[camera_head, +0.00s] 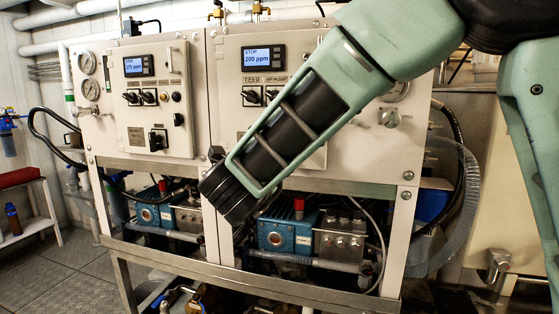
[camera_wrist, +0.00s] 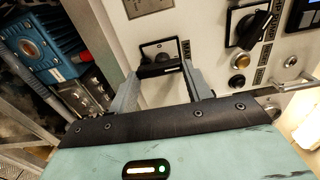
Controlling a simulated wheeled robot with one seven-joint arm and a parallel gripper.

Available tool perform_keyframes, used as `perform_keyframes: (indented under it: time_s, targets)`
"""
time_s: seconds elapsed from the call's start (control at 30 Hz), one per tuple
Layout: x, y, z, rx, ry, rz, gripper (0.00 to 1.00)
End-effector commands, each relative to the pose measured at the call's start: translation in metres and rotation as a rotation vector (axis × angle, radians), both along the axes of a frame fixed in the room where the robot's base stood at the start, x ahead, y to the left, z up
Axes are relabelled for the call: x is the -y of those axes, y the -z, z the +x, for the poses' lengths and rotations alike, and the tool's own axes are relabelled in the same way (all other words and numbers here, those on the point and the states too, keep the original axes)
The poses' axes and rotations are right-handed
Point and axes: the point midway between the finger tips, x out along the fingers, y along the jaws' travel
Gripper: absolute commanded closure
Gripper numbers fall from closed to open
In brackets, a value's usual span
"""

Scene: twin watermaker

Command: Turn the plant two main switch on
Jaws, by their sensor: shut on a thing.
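The main switch (camera_wrist: 158,68) of the right-hand plant panel is a black rotary handle on a pale plate, seen in the wrist view. Its handle lies roughly across that picture, slightly tilted. My gripper (camera_wrist: 160,75) has its two grey fingers at the two ends of the handle and is shut on it. In the head view my forearm and wrist cover the lower part of the right panel (camera_head: 230,100), so this switch and the fingertips are hidden there. The right panel's display (camera_head: 263,58) reads STOP, 200 ppm.
The left panel has its own display (camera_head: 139,65) and a similar main switch (camera_head: 157,140). In the wrist view another black rotary switch (camera_wrist: 250,28), a round button (camera_wrist: 240,61) and a metal handle (camera_wrist: 292,80) are close by. Blue pumps (camera_head: 285,234) sit below.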

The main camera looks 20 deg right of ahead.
Motion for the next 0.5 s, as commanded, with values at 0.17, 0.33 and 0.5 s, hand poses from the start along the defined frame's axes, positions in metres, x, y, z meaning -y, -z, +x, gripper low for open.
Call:
perform_keyframes:
  time_s: [0.17,0.33,0.5]
  targets:
    - [0.0006,0.0009,-0.0002,-0.001,0.002,0.004,0.74]
    - [0.0005,0.0010,-0.0001,-0.001,0.002,0.004,0.43]
    - [0.0004,0.0006,0.0000,0.000,0.001,0.003,0.29]
